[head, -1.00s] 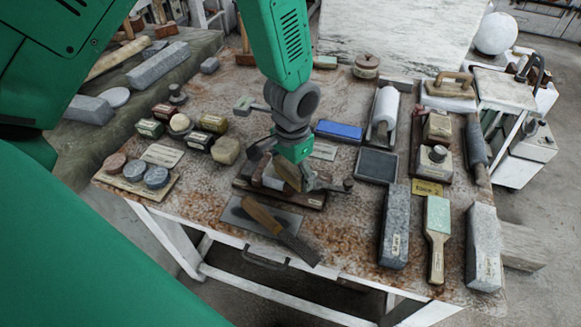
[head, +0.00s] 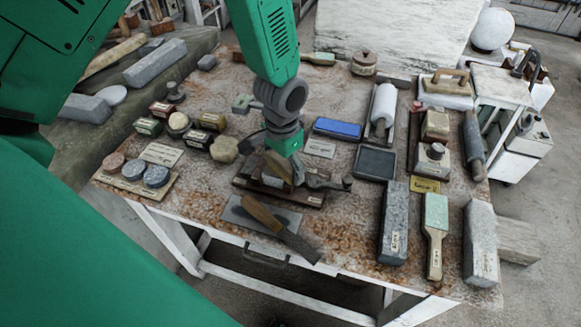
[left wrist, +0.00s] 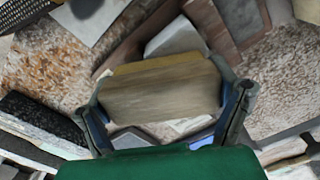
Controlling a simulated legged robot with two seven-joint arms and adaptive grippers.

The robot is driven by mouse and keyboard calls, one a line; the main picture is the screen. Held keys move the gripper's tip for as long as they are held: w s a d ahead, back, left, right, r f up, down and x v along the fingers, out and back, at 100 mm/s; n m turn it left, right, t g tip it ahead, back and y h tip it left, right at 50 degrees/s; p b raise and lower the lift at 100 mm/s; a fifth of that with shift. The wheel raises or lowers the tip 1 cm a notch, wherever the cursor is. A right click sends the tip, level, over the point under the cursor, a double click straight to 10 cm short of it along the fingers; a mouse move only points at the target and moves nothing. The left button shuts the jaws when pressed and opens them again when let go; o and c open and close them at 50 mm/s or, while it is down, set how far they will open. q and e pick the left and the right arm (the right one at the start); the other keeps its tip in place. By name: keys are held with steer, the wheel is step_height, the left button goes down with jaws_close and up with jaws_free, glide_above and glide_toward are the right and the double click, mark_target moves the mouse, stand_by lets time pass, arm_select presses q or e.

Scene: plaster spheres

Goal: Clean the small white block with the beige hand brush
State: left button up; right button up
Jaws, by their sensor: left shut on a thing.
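The beige hand brush (head: 279,167) is in my left gripper (head: 287,160), over the dark wooden board at the middle of the table. In the left wrist view, the brush's wooden back (left wrist: 160,92) fills the space between the two fingers of my left gripper (left wrist: 168,108), which are shut on it. The small white block (head: 271,181) lies on the board, partly hidden by the brush. It also shows in the left wrist view (left wrist: 176,37), just beyond the brush. I cannot tell whether the bristles touch it. My right gripper is not in view.
A trowel with a wooden handle (head: 262,213) lies in front of the board. A blue block (head: 338,129) and a dark tray (head: 376,162) stand to the right. Several small blocks (head: 212,122) stand to the left. Long stone blocks (head: 394,225) line the right front.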

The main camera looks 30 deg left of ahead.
arm_select(q)
steer(key=shift+w+a+f, duration=0.1)
steer(key=shift+w+a, duration=0.05)
steer(key=shift+a, duration=0.65)
steer(key=shift+w+a+f, duration=0.1)
steer(key=shift+a, duration=0.65)
steer(key=shift+d, duration=0.75)
steer(key=shift+s+d+p, duration=0.35)
steer(key=shift+d+p, duration=0.05)
steer(key=shift+p, duration=0.05)
steer(key=shift+s+d+r+p, duration=0.1)
steer(key=shift+d+p, duration=0.05)
steer(key=shift+d, duration=0.7)
steer(key=shift+s+d+p, duration=0.1)
steer(key=shift+d+p, duration=0.05)
steer(key=shift+d, duration=0.65)
steer(key=shift+a, duration=0.15)
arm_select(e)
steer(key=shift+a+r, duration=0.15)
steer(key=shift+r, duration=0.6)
arm_select(q)
steer(key=shift+a, duration=0.1)
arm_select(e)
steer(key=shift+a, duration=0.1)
